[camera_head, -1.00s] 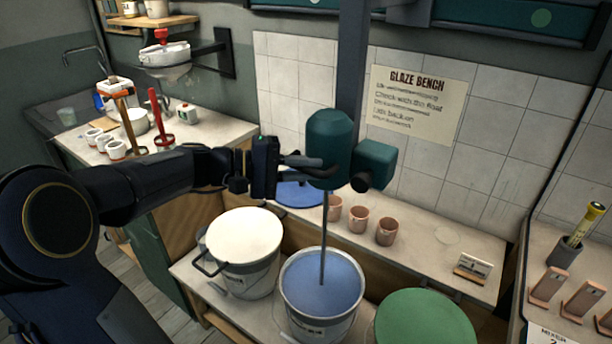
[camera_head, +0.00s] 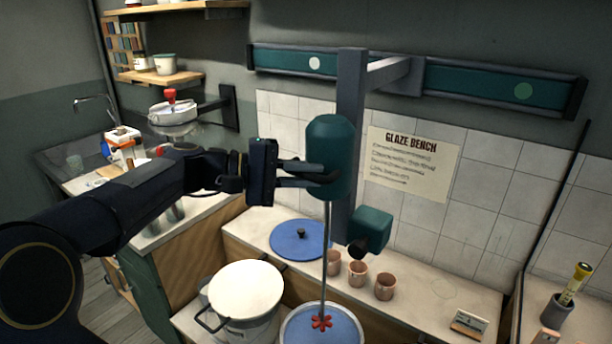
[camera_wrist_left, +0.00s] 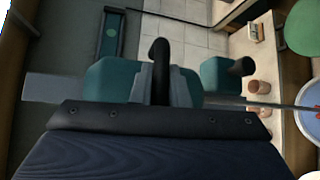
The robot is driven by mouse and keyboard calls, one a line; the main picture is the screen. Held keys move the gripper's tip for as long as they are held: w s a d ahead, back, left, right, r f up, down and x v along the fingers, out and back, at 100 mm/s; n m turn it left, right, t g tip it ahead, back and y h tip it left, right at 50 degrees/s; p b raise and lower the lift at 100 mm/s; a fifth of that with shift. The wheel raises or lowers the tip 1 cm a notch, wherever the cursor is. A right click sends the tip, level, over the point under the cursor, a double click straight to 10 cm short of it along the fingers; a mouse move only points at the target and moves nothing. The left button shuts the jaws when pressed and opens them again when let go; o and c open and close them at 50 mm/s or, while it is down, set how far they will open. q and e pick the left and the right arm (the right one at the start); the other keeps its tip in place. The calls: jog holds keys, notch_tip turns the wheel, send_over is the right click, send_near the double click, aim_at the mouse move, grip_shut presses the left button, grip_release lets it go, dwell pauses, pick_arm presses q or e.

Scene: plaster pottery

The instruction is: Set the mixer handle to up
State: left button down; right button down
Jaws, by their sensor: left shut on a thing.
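The mixer has a teal motor head (camera_head: 331,145) on a grey upright post. A thin shaft runs down from it to a red impeller (camera_head: 321,322), which shows at the blue glaze in the bucket (camera_head: 335,310). My left gripper (camera_head: 305,173) reaches in from the left at the motor head and is shut on the mixer's dark handle. In the left wrist view the handle (camera_wrist_left: 158,60) stands as a black hooked bar between the grey fingers of my left gripper (camera_wrist_left: 163,85). My right gripper is not in view.
A white-lidded bucket (camera_head: 245,288) stands left of the glaze bucket. A blue lid (camera_head: 299,240) and small clay cups (camera_head: 358,273) lie on the bench behind. A teal box (camera_head: 370,228) is fixed beside the post. A teal rail (camera_head: 480,88) crosses the wall above.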

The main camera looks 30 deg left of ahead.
pick_arm(q)
jog(key=shift+r, duration=0.35)
jog(key=c, duration=1.4)
grip_release()
jog(key=shift+d, duration=0.1)
jog(key=shift+f, duration=0.1)
jog(key=shift+s+a, duration=0.15)
jog(key=shift+a, duration=0.1)
jog(key=b+v, duration=0.2)
jog(key=v, duration=0.5)
jog(key=shift+s, duration=0.15)
